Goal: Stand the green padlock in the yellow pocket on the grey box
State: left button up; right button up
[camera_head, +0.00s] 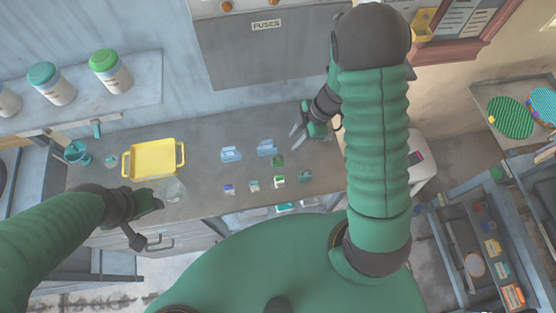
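A small green object (278,160), which looks like the green padlock, lies on the grey counter below a pair of pale blue pieces. It is too small to tell whether it stands or lies flat. My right gripper (296,138) is open and empty, above and right of it, apart from it. My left gripper (152,203) is over the counter's front edge at the left, close to a clear glass (172,189); its fingers are unclear.
A yellow tray (127,163) stands on the counter (205,168) at the left. Pale blue pieces (231,154) and a row of small blocks (254,186) sit near the middle. A grey box labelled FUSES (230,65) is behind. Jars (110,72) stand on a shelf at the upper left.

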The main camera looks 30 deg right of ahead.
aim_at(277, 160)
jog(key=b+x, duration=0.1)
jog(key=x, duration=0.8)
jog(key=shift+w, duration=0.15)
jog(key=x, duration=0.5)
jog(key=shift+a+r, duration=0.1)
jog(key=shift+a, duration=0.1)
grip_shut()
